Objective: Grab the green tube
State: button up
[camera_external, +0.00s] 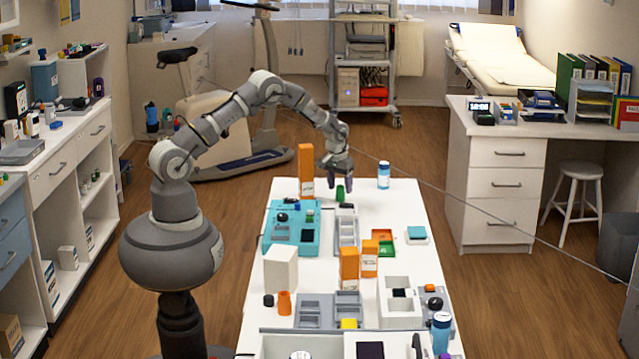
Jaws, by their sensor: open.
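A small green tube (340,193) stands upright on the white table near its far end, beside the grey tray. My gripper (339,183) is above and around the tube, with its fingers pointing down and apart. One finger shows left of the tube and the other right of it. I cannot tell whether either finger touches the tube.
A tall orange box (306,171) stands just left of my gripper, and a blue-and-white bottle (383,175) stands to the right. A teal case (291,234) and a grey tray (346,230) lie nearer. The table's far right area is mostly clear.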

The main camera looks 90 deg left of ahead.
aim_at(341, 192)
jog(key=f, duration=0.2)
jog(key=f+b, duration=0.1)
jog(key=shift+w+a+f, duration=0.15)
jog(key=shift+w+a, duration=0.05)
jog(key=shift+a, duration=0.1)
jog(key=shift+c, duration=0.5)
